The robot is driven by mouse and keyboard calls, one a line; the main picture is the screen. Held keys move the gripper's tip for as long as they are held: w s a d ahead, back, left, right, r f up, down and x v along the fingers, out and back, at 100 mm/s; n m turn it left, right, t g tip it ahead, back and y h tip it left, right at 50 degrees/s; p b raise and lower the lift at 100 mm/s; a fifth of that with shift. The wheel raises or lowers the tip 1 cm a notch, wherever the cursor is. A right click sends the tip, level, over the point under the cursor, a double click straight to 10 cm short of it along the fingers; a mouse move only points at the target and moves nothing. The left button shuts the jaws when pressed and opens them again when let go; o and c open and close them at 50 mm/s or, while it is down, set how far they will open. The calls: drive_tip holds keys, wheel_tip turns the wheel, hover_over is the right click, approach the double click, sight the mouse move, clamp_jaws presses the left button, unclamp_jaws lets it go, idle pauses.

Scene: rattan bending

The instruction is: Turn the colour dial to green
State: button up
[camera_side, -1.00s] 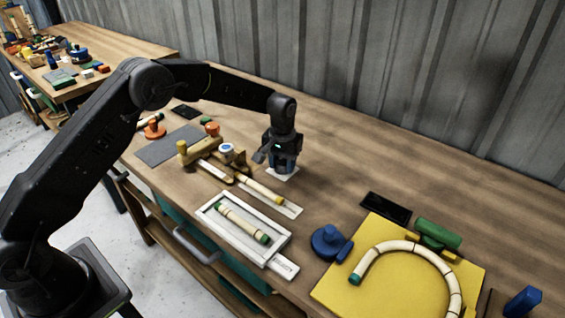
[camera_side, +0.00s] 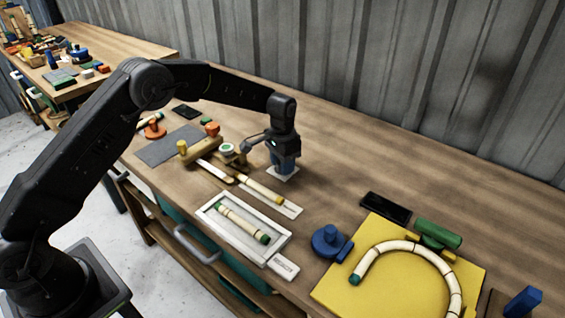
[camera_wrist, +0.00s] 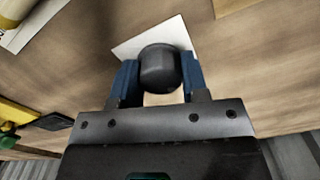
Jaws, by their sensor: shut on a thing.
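The dial shows in the wrist view as a dark round knob (camera_wrist: 158,66) on a white plate (camera_wrist: 172,32). My gripper (camera_wrist: 158,82) has its blue fingers on both sides of the knob, shut on it. In the side view my gripper (camera_side: 284,168) points straight down at the plate (camera_side: 274,178) and hides the knob. A small round white-rimmed cap (camera_side: 227,148) left of my gripper shows green in its middle. Any marks on the dial are hidden.
A wooden fixture (camera_side: 203,150) stands close left of my gripper. A white tray (camera_side: 207,212) holding a rattan piece lies in front. A yellow board (camera_side: 400,285) with a bent rattan arc is at the right. The table behind my gripper is clear.

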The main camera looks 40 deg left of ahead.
drive_tip(key=m, duration=0.5)
drive_tip(key=shift+m, duration=0.3)
idle(0.4)
drive_tip(key=o, duration=0.9)
drive_tip(key=shift+o, duration=0.2)
drive_tip(key=shift+r, duration=0.1)
wheel_tip(320, 180, up, 14)
